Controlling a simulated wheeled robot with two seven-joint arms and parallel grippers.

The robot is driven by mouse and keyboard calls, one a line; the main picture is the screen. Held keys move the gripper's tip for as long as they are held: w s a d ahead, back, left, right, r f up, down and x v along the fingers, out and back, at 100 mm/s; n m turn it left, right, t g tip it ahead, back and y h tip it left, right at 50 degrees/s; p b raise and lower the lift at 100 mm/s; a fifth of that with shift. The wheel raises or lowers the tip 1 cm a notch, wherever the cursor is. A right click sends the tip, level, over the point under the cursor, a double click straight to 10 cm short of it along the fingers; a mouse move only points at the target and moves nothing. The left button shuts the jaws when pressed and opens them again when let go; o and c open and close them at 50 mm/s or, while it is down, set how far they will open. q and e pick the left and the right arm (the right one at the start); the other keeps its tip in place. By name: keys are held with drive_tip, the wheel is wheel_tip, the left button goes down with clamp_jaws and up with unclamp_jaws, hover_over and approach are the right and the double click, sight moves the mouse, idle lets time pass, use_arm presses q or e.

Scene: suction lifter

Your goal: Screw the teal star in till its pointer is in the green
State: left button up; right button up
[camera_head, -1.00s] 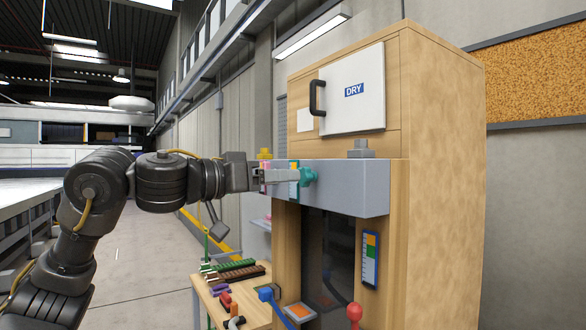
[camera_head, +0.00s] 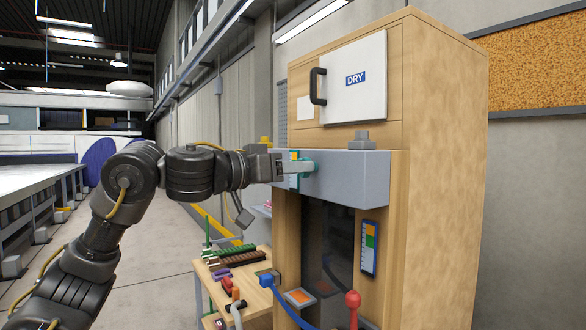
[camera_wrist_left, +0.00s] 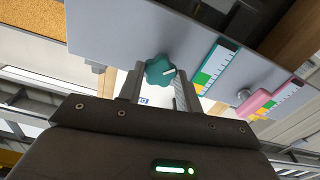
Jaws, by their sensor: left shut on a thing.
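The teal star (camera_wrist_left: 158,71) is a lobed knob on the grey panel (camera_head: 360,172) of the wooden cabinet. It sits between the fingertips of my left gripper (camera_wrist_left: 159,88), which is shut on it. A short white mark shows on the star, pointing right toward the scale in the wrist view. The teal-edged scale (camera_wrist_left: 214,68) beside it has coloured bands, green among them. Which band the pointer meets, I cannot tell. In the head view my left gripper (camera_head: 304,167) covers most of the star. My right gripper is not in view.
A pink knob (camera_wrist_left: 254,101) with a pink-edged scale (camera_wrist_left: 278,99) is on the same panel. A door marked DRY (camera_head: 354,95) is above. Below are a side table (camera_head: 250,303) with coloured parts and a red ball-topped lever (camera_head: 353,302).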

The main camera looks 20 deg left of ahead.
use_arm(q)
drive_tip(key=shift+m, duration=0.4)
